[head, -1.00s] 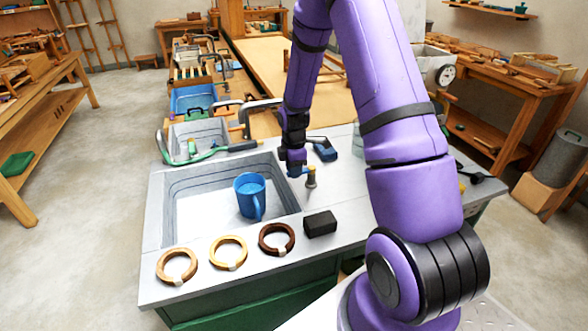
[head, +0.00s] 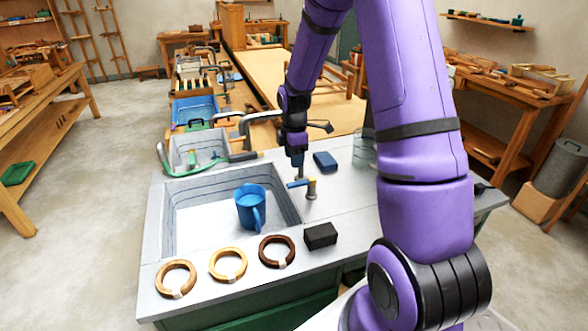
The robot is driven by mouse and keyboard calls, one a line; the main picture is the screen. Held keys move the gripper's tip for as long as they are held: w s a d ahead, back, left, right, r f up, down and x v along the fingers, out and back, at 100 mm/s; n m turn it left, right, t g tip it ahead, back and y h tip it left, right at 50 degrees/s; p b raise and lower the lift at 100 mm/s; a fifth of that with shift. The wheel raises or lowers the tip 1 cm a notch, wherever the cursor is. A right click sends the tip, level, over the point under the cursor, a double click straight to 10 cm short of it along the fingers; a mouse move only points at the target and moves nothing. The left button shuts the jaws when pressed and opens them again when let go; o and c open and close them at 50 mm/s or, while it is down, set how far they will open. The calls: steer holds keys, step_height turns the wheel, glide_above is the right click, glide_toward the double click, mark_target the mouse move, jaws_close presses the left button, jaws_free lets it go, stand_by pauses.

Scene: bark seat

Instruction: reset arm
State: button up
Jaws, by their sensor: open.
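My purple arm reaches from the right foreground over the grey counter. My gripper (head: 299,169) points down at the arm's far end, just behind the small tap with a blue lever (head: 311,189) in the picture. Its fingers are small and dark here, and nothing shows held between them. Whether the fingertips touch the counter or the tap cannot be told. A blue mug (head: 250,207) stands upright in the grey sink basin (head: 290,209), apart from my gripper.
Three wooden rings (head: 229,264) and a black block (head: 320,236) lie along the counter's front edge. A dark blue block (head: 325,161) and a clear glass vessel (head: 364,150) are right of my gripper. A clamp (head: 252,124) and a green hose (head: 200,168) lie behind the sink.

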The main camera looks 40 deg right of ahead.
steer(key=shift+r, duration=0.95)
steer(key=s+a+r+m+t, duration=0.1)
steer(key=s+a+r+m, duration=0.35)
steer(key=r, duration=0.45)
steer(key=s+a+r+m+t, duration=0.1)
steer(key=s+a+r+m, duration=0.25)
steer(key=s+r, duration=0.45)
steer(key=s+a+r+m+t, duration=0.1)
steer(key=s+a+r+m, duration=0.1)
steer(key=s, duration=0.6)
steer(key=s+a+r+m+t, duration=0.2)
steer(key=s+a+r+m, duration=0.1)
steer(key=s+r, duration=0.4)
steer(key=shift+s+a+m, duration=0.25)
steer(key=shift+s+m, duration=0.2)
steer(key=shift+m, duration=0.35)
